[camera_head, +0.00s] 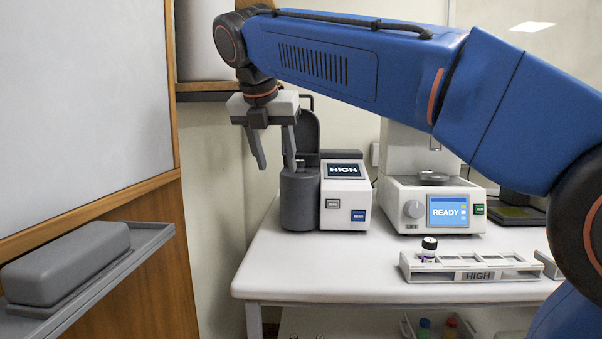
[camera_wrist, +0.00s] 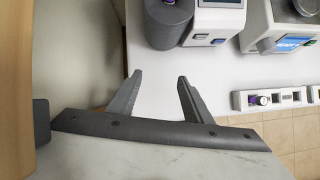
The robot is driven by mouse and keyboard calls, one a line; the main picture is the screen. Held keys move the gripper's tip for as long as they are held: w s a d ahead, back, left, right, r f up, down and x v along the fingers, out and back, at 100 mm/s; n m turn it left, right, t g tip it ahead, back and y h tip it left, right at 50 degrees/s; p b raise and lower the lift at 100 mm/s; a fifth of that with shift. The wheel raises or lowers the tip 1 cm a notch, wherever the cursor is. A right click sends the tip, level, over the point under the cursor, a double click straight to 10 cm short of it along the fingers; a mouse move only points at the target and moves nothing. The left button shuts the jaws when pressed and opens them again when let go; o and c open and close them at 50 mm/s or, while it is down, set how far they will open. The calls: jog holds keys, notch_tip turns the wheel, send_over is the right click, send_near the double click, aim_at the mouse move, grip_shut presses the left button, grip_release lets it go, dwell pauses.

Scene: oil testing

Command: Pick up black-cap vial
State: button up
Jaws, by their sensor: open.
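A black-cap vial (camera_head: 429,247) with a purple lower part stands upright in the leftmost slot of a white rack labelled HIGH (camera_head: 476,276). In the wrist view the rack (camera_wrist: 238,102) is at the right edge, with a vial (camera_wrist: 262,100) in it seen from above. My gripper (camera_head: 276,166) is open and empty, in the air at the left, well to the left of the rack and above its height. Its two spread fingers (camera_wrist: 160,78) also show in the wrist view. A purple spot (camera_wrist: 168,2) shows in the top of the dark cylinder.
A tester with a dark cylinder (camera_head: 299,205) and HIGH screen (camera_head: 344,170) stands beside my gripper. A white device with a READY screen (camera_head: 449,212) stands behind the rack. The white table (camera_head: 330,270) is clear in front. A tray (camera_head: 90,270) is at the left.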

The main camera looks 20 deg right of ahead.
send_near(300, 161)
jog(key=x, duration=0.5)
jog(key=shift+s+a+f, duration=0.15)
jog(key=shift+s+a, duration=0.15)
jog(key=shift+w+d+f, duration=0.3)
jog(key=shift+w+f, duration=0.05)
jog(key=shift+w, duration=0.15)
jog(key=shift+w+d+f, duration=0.3)
jog(key=shift+w+f, duration=0.05)
jog(key=shift+w, duration=0.2)
jog(key=shift+w+d+f, duration=0.15)
jog(key=shift+w+f, duration=0.2)
jog(key=shift+f, duration=0.25)
jog(key=c, duration=1.2)
